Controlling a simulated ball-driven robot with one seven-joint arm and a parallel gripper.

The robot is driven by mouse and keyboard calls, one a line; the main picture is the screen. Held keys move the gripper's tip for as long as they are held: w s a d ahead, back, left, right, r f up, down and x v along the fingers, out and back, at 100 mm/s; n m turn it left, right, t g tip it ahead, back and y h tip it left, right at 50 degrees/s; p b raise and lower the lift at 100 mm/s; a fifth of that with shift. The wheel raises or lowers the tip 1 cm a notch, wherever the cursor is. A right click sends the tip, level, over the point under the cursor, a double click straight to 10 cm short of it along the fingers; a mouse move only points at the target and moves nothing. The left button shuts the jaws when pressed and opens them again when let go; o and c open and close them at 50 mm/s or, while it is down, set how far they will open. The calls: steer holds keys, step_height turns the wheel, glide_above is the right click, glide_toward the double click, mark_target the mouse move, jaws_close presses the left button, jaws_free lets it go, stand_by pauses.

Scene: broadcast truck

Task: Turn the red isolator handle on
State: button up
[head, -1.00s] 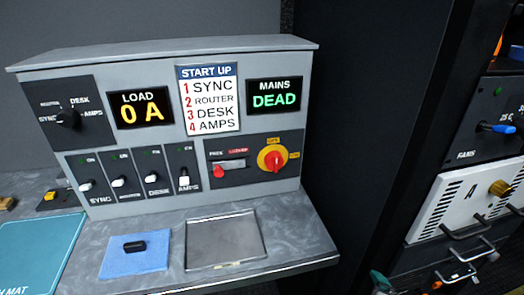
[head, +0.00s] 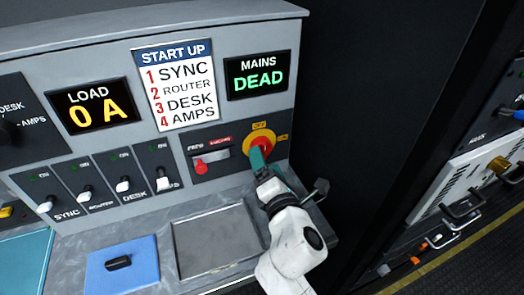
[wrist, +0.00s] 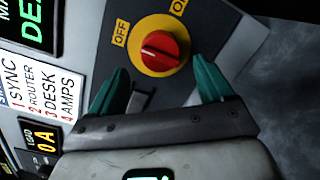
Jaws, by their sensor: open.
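The red isolator handle (head: 259,143) is a round red knob on a yellow disc, on the grey console's front panel. It also shows in the wrist view (wrist: 163,47), with OFF and ON labels around the disc. Its raised grip points toward the OFF side. My gripper (head: 258,158) is in front of the handle, and its near finger hides the lower part in the head view. In the wrist view my gripper (wrist: 159,76) is open, its two green fingers apart on either side of the handle's line. Nothing is between them; contact is not visible.
A red slide knob (head: 200,165) sits at the FREE end left of the handle. The mains display (head: 257,78) reads DEAD, the load display (head: 92,104) 0 A. Several toggle switches line the panel.

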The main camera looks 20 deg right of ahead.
mark_target(262, 148)
steer(key=shift+w+d, duration=0.15)
steer(key=shift+w, duration=0.85)
steer(key=shift+w+d, duration=0.1)
steer(key=shift+w, duration=0.85)
steer(key=c, duration=1)
steer(key=shift+c, duration=0.2)
